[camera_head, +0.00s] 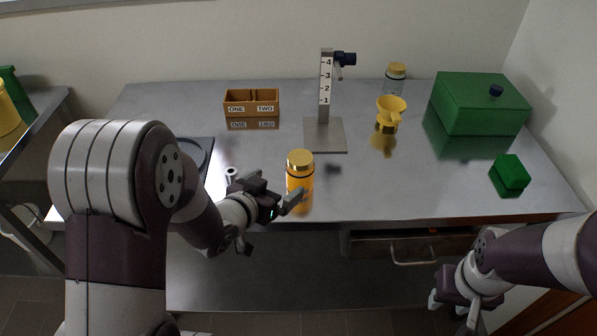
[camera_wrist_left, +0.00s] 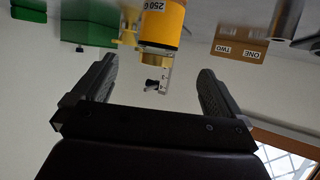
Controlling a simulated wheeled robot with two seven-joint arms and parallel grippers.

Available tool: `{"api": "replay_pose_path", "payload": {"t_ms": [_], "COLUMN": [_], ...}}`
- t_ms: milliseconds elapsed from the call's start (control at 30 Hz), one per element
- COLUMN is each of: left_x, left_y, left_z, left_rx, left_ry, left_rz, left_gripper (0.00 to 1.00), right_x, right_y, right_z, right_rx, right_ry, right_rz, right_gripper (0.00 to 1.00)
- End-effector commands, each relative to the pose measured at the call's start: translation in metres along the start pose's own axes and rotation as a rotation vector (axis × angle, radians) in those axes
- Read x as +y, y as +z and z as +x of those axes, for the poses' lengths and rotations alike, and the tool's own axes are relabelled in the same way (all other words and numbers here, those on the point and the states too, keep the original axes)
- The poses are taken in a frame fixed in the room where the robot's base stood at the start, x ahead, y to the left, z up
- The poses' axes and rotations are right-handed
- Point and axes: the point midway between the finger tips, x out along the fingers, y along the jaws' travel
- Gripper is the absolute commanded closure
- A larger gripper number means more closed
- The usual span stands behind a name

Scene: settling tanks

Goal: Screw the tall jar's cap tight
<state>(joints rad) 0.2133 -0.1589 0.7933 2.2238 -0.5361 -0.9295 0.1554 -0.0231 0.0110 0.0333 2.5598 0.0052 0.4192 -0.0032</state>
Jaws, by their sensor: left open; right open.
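An orange jar (camera_head: 300,184) with a dark band and a gold cap (camera_head: 300,159) stands upright near the table's front edge. A clear jar (camera_head: 393,85) with a yellow cap (camera_head: 396,70) stands at the back. My left gripper (camera_head: 279,194) is open just left of the orange jar, one finger reaching in front of it. In the left wrist view, which is upside down, the orange jar (camera_wrist_left: 163,22) is ahead, in line with the gap between the open fingers (camera_wrist_left: 157,85); contact cannot be told. My right gripper (camera_head: 458,303) is open and empty, low at the right before the table.
A stand with a numbered scale (camera_head: 325,85) is behind the orange jar. A divided box (camera_head: 252,102) marked ONE and TWO is back left. A yellow funnel (camera_head: 391,108), a large green box (camera_head: 477,104) and a small green block (camera_head: 511,172) are to the right. A drawer (camera_head: 412,246) is below.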

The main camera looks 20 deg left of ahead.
Motion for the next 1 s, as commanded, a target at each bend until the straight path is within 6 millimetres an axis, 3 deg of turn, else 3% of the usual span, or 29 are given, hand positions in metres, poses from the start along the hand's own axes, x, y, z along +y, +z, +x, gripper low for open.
{"api": "replay_pose_path", "payload": {"t_ms": [400, 800, 1000], "left_x": [0.0, 0.0, -0.001], "left_y": [0.002, 0.001, 0.007], "left_z": [0.068, 0.074, 0.103], "left_rx": [-0.002, -0.001, -0.003], "left_ry": [0.0, -0.001, 0.001], "left_rz": [0.0, 0.0, 0.0], "left_gripper": [0.0, 0.0, 0.0], "right_x": [0.0, 0.0, 0.0], "right_y": [0.001, 0.001, 0.001], "right_z": [0.004, 0.004, 0.004], "right_rx": [0.0, 0.0, 0.0], "right_ry": [0.0, 0.0, 0.0], "right_rz": [0.0, 0.0, 0.0], "right_gripper": [0.57, 0.57, 0.57]}}
